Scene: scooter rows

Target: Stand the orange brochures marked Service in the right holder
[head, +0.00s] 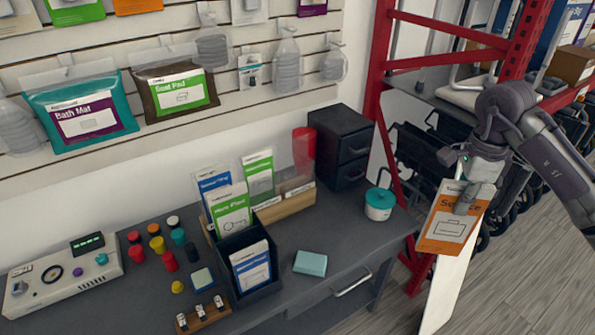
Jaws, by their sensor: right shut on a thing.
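My right gripper (468,196) is shut on an orange brochure (448,229) marked Service. It holds the brochure upright and slightly tilted, in the air beyond the right end of the grey table. A wooden holder (288,207) with clear dividers and small front labels stands at the back of the table. A green brochure (259,172) stands in its left part. Its right part looks empty, though the inside is partly hidden. The gripper is apart from the holder, to its right. My left gripper is not in view.
A dark bin (262,294) holds blue brochures; green and blue ones stand behind it. A teal-lidded jar (379,204), black drawer box (342,140) and teal block (310,263) stand on the table (335,235). A red rack (375,75) rises behind.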

